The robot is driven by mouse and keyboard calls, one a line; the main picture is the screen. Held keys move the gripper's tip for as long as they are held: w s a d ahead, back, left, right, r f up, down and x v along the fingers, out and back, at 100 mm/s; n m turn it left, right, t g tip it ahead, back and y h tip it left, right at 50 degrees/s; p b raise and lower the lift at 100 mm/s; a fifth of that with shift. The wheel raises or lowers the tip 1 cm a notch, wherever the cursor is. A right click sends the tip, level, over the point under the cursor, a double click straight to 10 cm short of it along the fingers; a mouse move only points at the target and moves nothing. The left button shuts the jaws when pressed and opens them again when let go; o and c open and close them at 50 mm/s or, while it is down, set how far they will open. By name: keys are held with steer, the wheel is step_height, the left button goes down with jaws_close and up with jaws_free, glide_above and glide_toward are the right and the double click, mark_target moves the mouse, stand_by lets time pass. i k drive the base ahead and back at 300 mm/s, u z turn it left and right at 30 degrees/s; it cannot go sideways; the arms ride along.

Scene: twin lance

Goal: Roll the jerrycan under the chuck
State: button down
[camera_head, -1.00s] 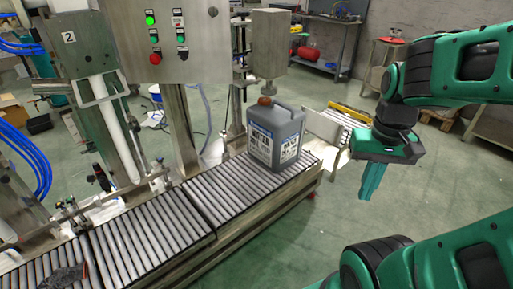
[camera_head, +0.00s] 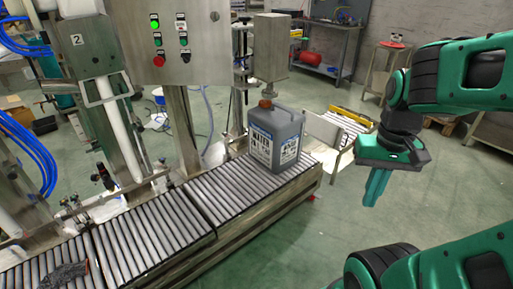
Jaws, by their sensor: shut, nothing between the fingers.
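The grey jerrycan (camera_head: 277,142) stands upright on the roller conveyor, with white and dark labels and an orange cap (camera_head: 265,104). The chuck (camera_head: 268,90) hangs from the underside of a steel box, just above the cap in the picture. The cap looks slightly left of the chuck's middle, but I cannot tell how well they line up in depth. My gripper (camera_head: 373,192) is shut and empty, pointing down to the right of the jerrycan and apart from it.
The roller conveyor (camera_head: 150,235) runs from lower left to the jerrycan. A steel control panel (camera_head: 168,40) stands behind it. A low plate (camera_head: 323,132) and yellow-edged rollers lie beyond the conveyor's end. Open green floor lies in front of the conveyor.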

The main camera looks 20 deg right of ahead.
mark_target(276, 133)
steer(key=z, duration=1.1)
steer(key=i, duration=0.5)
